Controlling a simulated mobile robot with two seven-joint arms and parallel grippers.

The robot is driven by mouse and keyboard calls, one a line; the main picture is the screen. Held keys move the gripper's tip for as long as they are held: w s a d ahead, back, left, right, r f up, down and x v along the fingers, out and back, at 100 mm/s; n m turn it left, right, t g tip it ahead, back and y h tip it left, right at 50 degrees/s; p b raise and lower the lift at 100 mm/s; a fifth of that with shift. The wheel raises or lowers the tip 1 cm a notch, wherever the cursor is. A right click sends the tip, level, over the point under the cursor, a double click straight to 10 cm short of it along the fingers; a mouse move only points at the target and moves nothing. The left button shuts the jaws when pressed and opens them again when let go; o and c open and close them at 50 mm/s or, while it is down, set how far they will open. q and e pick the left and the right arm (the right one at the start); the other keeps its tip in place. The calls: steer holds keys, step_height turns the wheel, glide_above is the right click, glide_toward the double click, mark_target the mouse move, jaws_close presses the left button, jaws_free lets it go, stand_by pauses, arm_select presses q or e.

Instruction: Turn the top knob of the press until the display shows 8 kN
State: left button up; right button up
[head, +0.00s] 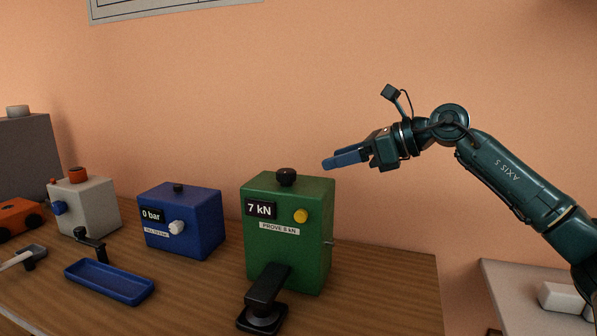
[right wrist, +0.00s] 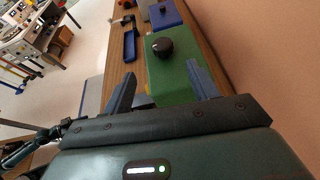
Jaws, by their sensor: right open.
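The press is a green box (head: 288,232) on the wooden bench. Its display (head: 261,209) reads 7 kN, and a label below reads PROVE 8 kN. The black top knob (head: 286,177) stands on its top face, and a yellow knob (head: 300,215) is on its front. My right gripper (head: 327,164) is above and to the right of the top knob, apart from it. In the right wrist view the black knob (right wrist: 162,47) shows ahead, between the open blue fingers (right wrist: 160,85), with nothing held. My left gripper is not in view.
A blue box (head: 182,222) reading 0 bar and a white box (head: 86,205) stand left of the press. A blue tray (head: 108,283) lies on the bench. The air above the press is clear.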

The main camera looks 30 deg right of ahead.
mark_target(290, 171)
steer(key=p+x, duration=0.2)
steer(key=x, duration=0.9)
steer(key=shift+w, duration=0.15)
steer(key=shift+x, duration=0.75)
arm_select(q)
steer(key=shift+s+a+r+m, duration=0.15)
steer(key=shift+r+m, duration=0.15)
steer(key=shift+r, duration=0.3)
arm_select(e)
steer(key=c, duration=1)
arm_select(q)
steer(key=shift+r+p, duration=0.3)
steer(key=shift+p, duration=0.25)
arm_select(e)
steer(key=shift+m+h, duration=0.3)
steer(key=shift+h, duration=0.2)
